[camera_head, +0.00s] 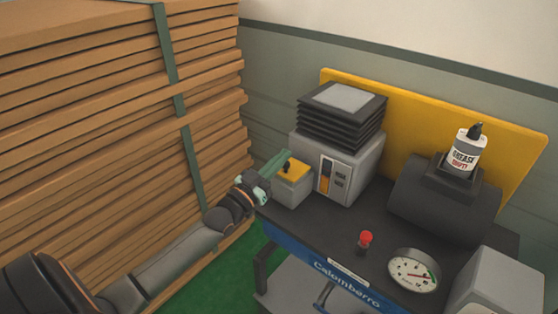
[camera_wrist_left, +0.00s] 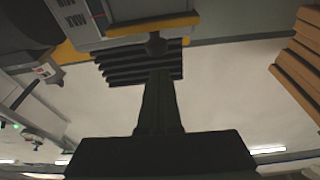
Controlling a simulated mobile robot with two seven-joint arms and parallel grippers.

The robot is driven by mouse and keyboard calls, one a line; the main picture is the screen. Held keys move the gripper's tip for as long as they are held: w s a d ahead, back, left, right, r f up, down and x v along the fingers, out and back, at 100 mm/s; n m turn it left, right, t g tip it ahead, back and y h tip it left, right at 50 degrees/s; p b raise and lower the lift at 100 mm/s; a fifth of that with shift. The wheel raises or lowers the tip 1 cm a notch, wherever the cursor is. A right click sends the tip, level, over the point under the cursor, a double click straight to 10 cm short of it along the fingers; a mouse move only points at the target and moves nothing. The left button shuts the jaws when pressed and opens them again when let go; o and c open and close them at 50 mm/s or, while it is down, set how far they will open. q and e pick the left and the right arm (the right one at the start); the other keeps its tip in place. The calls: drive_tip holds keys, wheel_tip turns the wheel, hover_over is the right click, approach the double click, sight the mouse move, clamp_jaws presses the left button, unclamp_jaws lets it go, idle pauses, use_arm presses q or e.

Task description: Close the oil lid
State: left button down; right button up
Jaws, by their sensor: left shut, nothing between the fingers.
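The oil lid is most likely the yellow lid (camera_head: 295,173) with a black knob on the small grey box (camera_head: 290,192) at the left end of the machine top. It appears to lie flat on the box; I cannot tell if it is fully seated. My left gripper (camera_head: 280,160) is shut and empty, its green fingers beside the lid's far left side near the knob. In the left wrist view the shut fingers (camera_wrist_left: 157,85) point toward the dark knob (camera_wrist_left: 154,43) and the yellow lid edge (camera_wrist_left: 150,25); contact is unclear. My right gripper is not in view.
A larger grey unit with black bellows (camera_head: 340,115) stands right of the box. A grease bottle (camera_head: 466,151), a dial gauge (camera_head: 412,270) and a red button (camera_head: 366,238) are farther right. Stacked brown slabs (camera_head: 110,120) rise close behind my left arm.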

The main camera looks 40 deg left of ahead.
use_arm(q)
drive_tip(key=d+r+b+v, duration=0.1)
drive_tip(key=v, duration=0.8)
drive_tip(key=shift+s+a, duration=0.45)
drive_tip(key=shift+f, duration=0.1)
drive_tip(key=s+d+f+g, duration=0.4)
drive_tip(key=s+d+f, duration=0.1)
drive_tip(key=f, duration=0.4)
drive_tip(key=s+d+f+g, duration=0.3)
drive_tip(key=s+d+f, duration=0.3)
drive_tip(key=f, duration=0.3)
drive_tip(key=s+d+f+g, duration=0.4)
drive_tip(key=s+d+f, duration=0.2)
drive_tip(key=d+f, duration=0.2)
drive_tip(key=shift+f+g, duration=0.3)
drive_tip(key=shift+f, duration=0.4)
